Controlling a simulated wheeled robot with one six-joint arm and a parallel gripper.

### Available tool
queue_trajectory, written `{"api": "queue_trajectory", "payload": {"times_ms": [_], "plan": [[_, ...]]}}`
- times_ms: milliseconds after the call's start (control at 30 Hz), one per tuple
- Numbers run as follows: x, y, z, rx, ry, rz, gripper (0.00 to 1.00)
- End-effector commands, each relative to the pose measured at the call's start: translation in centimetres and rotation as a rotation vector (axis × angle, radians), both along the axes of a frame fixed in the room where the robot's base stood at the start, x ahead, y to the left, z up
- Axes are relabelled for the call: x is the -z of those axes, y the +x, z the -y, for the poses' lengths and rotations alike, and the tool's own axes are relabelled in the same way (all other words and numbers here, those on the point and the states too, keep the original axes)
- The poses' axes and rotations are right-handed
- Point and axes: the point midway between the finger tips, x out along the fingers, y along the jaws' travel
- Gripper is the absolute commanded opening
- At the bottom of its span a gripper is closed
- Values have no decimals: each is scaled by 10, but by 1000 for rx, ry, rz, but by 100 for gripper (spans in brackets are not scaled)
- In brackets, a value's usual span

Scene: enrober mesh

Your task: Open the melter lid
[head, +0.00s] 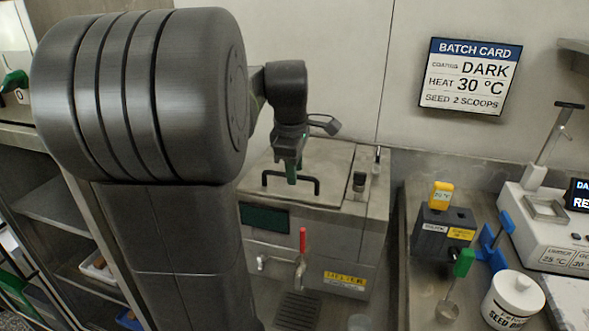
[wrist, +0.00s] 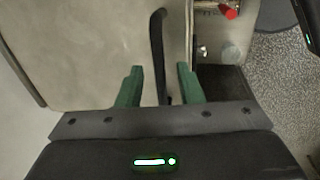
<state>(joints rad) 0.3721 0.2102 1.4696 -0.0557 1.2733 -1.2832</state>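The melter (head: 310,250) is a steel box at the centre of the head view, with a yellow label and a red-handled tap on its front. Its lid (head: 325,165) lies flat and shut on top. The lid's black bar handle (head: 303,179) stands near the front edge. My gripper (head: 291,178) points down at the handle. In the wrist view, the green fingers of my gripper (wrist: 160,70) are apart, with the black handle (wrist: 158,40) running between them and a gap visible on each side. The lid (wrist: 85,50) fills the left of that view. The handle's near end is hidden by my gripper.
A dark grey block with a yellow thermometer (head: 441,196), a green-handled scoop (head: 463,263), a white seed tub (head: 513,300) and a white machine (head: 550,225) stand on the right counter. A batch card (head: 470,76) hangs on the wall. Shelving (head: 60,210) stands at left.

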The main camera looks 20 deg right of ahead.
Motion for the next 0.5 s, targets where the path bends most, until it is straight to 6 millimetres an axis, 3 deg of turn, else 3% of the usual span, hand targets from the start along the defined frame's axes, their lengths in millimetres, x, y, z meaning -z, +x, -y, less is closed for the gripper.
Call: {"api": "queue_trajectory", "payload": {"times_ms": [300,500], "plan": [[3,1,0,0,0,0,33],[3,1,0,0,0,0,0]]}}
